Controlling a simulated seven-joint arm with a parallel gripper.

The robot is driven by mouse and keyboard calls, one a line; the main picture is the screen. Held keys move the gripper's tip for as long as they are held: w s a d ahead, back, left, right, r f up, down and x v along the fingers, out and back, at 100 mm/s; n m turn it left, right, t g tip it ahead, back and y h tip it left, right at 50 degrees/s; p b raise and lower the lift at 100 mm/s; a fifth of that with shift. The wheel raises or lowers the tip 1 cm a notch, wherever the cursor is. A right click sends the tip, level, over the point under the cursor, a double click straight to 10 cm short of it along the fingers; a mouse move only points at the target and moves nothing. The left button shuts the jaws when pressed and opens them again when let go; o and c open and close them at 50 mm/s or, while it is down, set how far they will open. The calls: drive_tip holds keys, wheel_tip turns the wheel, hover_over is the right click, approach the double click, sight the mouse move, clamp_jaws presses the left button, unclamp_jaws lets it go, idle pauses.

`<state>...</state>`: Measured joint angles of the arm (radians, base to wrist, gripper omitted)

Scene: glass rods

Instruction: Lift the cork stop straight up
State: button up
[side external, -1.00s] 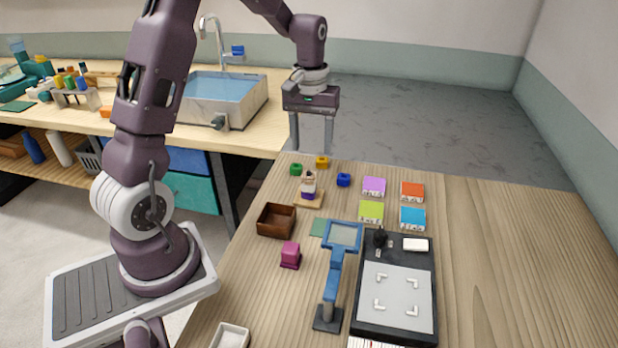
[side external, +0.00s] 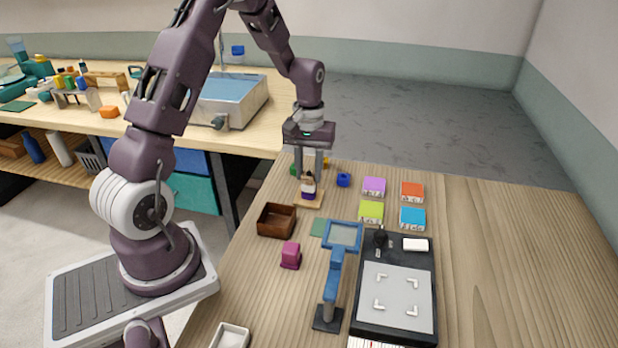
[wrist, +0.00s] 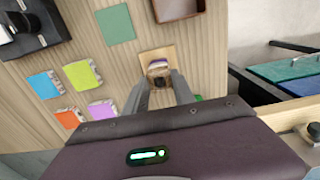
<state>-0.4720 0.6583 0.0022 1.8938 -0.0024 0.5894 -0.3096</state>
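A small bottle (side external: 308,193) with a white and purple body stands on a light wooden square base near the table's far left edge. The dark brownish cork stop (side external: 308,177) is at its top. In the wrist view the bottle (wrist: 158,67) is seen from above, with the dark stop (wrist: 160,83) between the fingers. My gripper (side external: 309,176) points down over the bottle, its two fingers spread on either side of the stop. It looks open; I cannot tell whether a finger touches the stop.
Green, yellow and blue small blocks stand close by, the blue block (side external: 343,180) just right of my gripper. A brown open box (side external: 276,221) is in front. Coloured boxes, a blue stand (side external: 335,270) and a black board (side external: 395,332) lie to the right and front.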

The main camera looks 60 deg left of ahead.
clamp_jaws()
wheel_tip(320, 180, up, 10)
idle(0.4)
